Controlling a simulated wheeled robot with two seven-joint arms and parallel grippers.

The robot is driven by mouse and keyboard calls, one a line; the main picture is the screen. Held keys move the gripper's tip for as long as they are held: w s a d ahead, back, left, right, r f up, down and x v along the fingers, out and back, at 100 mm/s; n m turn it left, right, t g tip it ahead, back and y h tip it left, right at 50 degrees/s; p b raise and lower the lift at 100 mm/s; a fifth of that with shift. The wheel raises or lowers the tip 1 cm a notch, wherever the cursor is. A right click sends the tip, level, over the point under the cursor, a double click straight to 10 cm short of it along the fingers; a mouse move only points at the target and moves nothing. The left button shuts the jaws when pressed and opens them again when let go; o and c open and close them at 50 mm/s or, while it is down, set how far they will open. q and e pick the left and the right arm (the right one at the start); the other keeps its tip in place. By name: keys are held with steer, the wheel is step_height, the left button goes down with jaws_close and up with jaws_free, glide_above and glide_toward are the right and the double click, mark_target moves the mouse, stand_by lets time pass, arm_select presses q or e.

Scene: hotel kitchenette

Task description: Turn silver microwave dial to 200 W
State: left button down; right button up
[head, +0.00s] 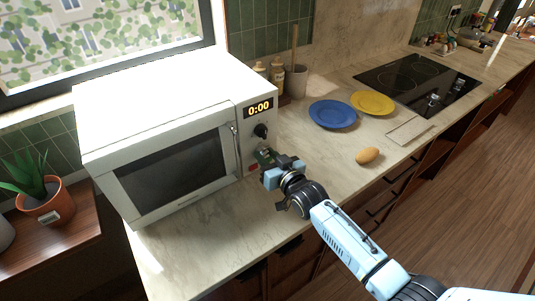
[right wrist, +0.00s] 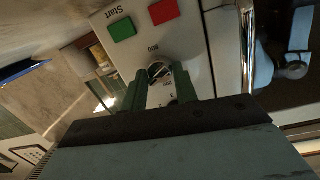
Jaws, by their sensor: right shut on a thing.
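The white microwave (head: 150,95) stands on the counter, its display (head: 258,107) reading 0:00. A dark dial (head: 261,131) sits below the display. In the right wrist view, the silver dial (right wrist: 157,70) is between the two green fingers of my right gripper (right wrist: 157,88), which is shut on it. An 800 mark shows near it; the other marks and the dial's pointer are mostly hidden or unclear. In the head view, my right gripper (head: 265,157) is at the lower control panel and covers part of it. My left gripper is not in view.
A green button (right wrist: 122,29) marked Start and a red button (right wrist: 164,11) are close to the fingers. The door handle (head: 237,150) is left of the panel. A blue plate (head: 332,114), yellow plate (head: 373,102) and tan oval item (head: 368,156) lie to the right.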

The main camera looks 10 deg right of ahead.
steer(key=n, duration=0.2)
steer(key=shift+a+n, duration=0.1)
steer(key=shift+n, duration=0.2)
steer(key=n, duration=0.2)
steer(key=shift+n+t, duration=0.3)
steer(key=n+b, duration=0.1)
steer(key=n, duration=0.2)
steer(key=shift+f+t+h+b, duration=0.15)
steer(key=shift+t+h+b, duration=0.15)
steer(key=shift+s+a+n+b, duration=0.1)
steer(key=shift+n+b, duration=0.65)
steer(key=shift+n, duration=1.15)
steer(key=o, duration=0.9)
steer(key=shift+o, duration=0.2)
